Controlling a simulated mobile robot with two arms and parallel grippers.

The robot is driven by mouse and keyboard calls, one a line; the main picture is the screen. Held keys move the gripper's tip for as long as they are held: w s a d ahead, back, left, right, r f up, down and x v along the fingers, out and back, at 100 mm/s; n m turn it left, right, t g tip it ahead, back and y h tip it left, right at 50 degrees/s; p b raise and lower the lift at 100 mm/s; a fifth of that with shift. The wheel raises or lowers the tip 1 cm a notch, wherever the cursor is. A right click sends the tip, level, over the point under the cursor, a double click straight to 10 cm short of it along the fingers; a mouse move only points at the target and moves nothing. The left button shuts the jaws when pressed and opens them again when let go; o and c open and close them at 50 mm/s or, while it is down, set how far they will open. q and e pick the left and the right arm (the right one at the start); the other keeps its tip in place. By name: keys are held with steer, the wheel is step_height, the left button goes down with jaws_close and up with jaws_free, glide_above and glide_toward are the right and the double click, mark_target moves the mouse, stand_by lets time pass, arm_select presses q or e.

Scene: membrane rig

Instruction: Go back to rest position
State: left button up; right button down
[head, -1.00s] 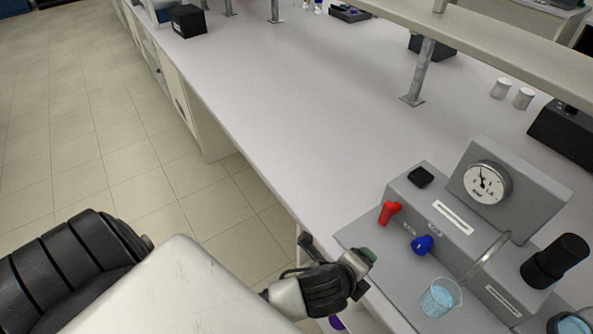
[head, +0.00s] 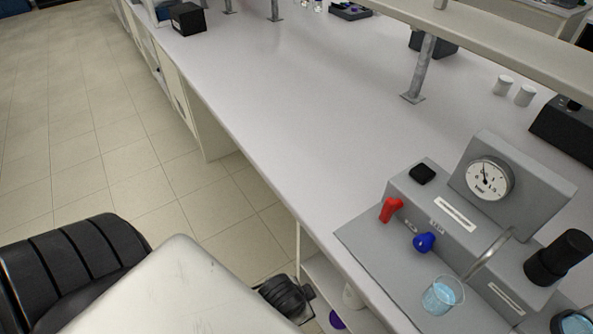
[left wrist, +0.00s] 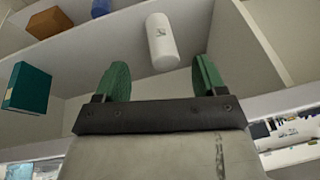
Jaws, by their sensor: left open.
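My left gripper (left wrist: 160,82) shows in the left wrist view with its two green fingers wide apart and nothing between them. A white bottle (left wrist: 161,42) stands beyond the fingertips on a shelf, apart from them. The membrane rig (head: 392,246) sits on the bench at the right, with a red handle (head: 390,209), a blue knob (head: 424,243), a gauge (head: 488,178) and a beaker of blue liquid (head: 441,297). My right gripper is not in view.
The white bench top (head: 290,110) is clear left of the rig. Shelves under the bench hold a teal box (left wrist: 29,88) and a brown box (left wrist: 49,23). A black box (head: 188,18) stands at the far left. Tiled floor (head: 90,150) lies open at the left.

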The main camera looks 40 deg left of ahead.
arm_select(q)
steer(key=shift+s+a+f+n, duration=0.15)
steer(key=shift+s+f+n, duration=0.2)
steer(key=shift+f, duration=0.35)
steer(key=s+a+f+g+b, duration=0.1)
steer(key=s+f, duration=0.3)
steer(key=f, duration=0.4)
steer(key=s+a+f+n+b, duration=0.1)
steer(key=s+f, duration=0.3)
steer(key=f, duration=0.5)
steer(key=s+a+f+g+b, duration=0.1)
steer(key=s+f, duration=0.2)
steer(key=f, duration=0.5)
steer(key=s+a+f+n+g+b, duration=0.1)
steer(key=s+f, duration=0.6)
steer(key=s, duration=0.3)
steer(key=shift+s+a, duration=0.2)
steer(key=shift+s, duration=0.1)
